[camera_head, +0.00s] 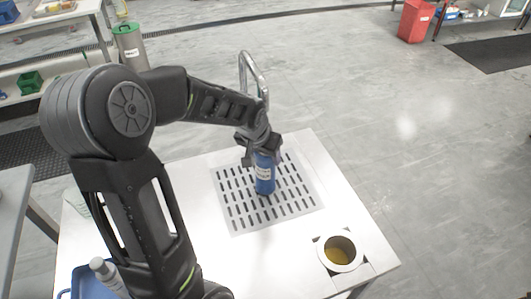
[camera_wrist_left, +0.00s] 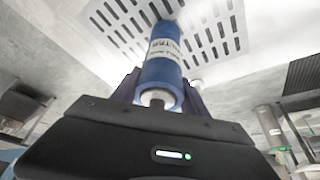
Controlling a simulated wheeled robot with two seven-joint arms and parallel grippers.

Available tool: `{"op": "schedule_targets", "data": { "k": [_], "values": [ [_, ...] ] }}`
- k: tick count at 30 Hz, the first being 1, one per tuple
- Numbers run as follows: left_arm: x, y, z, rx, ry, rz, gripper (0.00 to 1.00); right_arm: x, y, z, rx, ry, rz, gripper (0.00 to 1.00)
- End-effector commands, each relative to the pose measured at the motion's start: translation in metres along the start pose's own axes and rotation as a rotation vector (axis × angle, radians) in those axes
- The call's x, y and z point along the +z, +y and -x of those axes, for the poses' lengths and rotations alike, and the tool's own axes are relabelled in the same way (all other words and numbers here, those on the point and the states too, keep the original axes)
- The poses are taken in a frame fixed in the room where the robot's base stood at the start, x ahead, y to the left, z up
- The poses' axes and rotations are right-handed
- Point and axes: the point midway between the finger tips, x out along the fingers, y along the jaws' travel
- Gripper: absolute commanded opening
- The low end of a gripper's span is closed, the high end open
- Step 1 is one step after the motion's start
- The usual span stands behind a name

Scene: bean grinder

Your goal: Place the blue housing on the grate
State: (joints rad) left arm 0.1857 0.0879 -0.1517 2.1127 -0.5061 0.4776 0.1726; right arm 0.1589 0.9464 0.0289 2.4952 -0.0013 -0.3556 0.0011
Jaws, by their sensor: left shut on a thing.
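The blue housing (camera_head: 264,182) is a blue cylinder with a white label, upright over the slotted grate (camera_head: 236,217) in the white table. My left gripper (camera_head: 262,152) is shut on its upper part. In the left wrist view the blue housing (camera_wrist_left: 163,68) sits between the fingers, with the grate (camera_wrist_left: 212,40) behind its far end. Its lower end seems to be at the grate, but I cannot tell whether it touches. My right gripper is not in view.
A curved metal faucet (camera_head: 254,72) rises behind the grate. A round white-rimmed opening (camera_head: 340,252) with yellowish contents is at the table's front right. A blue tray (camera_head: 88,284) with a white bottle (camera_head: 108,275) is at lower left. The table right of the grate is clear.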

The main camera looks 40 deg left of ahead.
Motion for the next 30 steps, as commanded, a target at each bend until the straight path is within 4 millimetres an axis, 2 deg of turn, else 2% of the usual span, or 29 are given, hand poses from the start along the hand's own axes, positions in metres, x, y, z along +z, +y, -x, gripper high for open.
{"op": "schedule_targets", "data": {
  "k": [11, 12, 20, 30],
  "values": [
    [0.0012, -0.0002, -0.0035, 0.000, 0.001, 0.000, 0.00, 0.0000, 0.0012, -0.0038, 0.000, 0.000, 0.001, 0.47],
    [0.0018, -0.0002, -0.0038, 0.000, 0.000, 0.000, 0.53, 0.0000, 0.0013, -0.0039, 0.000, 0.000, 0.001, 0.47],
    [0.0015, -0.0003, -0.0028, 0.000, -0.001, 0.000, 0.74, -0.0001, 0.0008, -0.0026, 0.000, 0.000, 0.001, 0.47],
    [-0.0001, -0.0002, 0.0008, 0.000, -0.001, 0.000, 0.74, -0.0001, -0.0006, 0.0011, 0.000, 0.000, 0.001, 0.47]
  ]
}}
